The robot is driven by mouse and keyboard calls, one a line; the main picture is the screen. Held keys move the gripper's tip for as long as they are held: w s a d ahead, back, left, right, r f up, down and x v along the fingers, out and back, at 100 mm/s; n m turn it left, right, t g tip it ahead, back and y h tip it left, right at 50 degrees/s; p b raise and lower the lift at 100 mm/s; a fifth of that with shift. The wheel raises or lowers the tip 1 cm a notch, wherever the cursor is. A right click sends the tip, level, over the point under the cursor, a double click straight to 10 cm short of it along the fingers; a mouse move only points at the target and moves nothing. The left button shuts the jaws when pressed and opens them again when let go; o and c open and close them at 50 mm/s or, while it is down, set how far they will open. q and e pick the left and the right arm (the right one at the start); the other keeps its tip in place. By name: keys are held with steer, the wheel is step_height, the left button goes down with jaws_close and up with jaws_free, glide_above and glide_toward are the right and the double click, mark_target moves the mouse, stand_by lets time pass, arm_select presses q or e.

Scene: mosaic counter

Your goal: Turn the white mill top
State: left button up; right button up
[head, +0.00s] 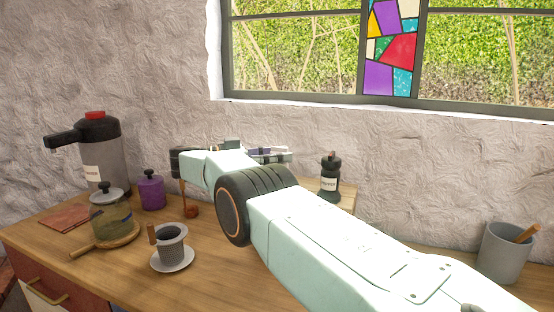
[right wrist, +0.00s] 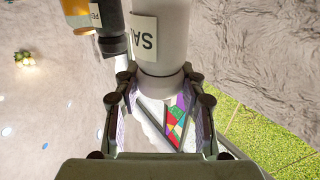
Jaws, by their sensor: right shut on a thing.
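The white mill (right wrist: 158,30) shows in the right wrist view, with an upside-down label that reads "SA". Its narrower white top (right wrist: 160,85) sits between the two fingers of my right gripper (right wrist: 158,92), which is shut on it. In the head view my right gripper (head: 270,154) is up near the wall, and my own arm and gripper hide the white mill. My left gripper is not in view.
A black mill (head: 330,180) stands on a wooden stand (head: 346,200), close beside the white one. A purple jar (head: 151,190), glass jar (head: 110,216), grey cup (head: 172,243) and pump flask (head: 100,150) stand left. A utensil pot (head: 504,254) stands right.

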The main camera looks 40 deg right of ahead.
steer(key=shift+s+f, duration=0.15)
stand_by(0.3)
steer(key=o, duration=1.2)
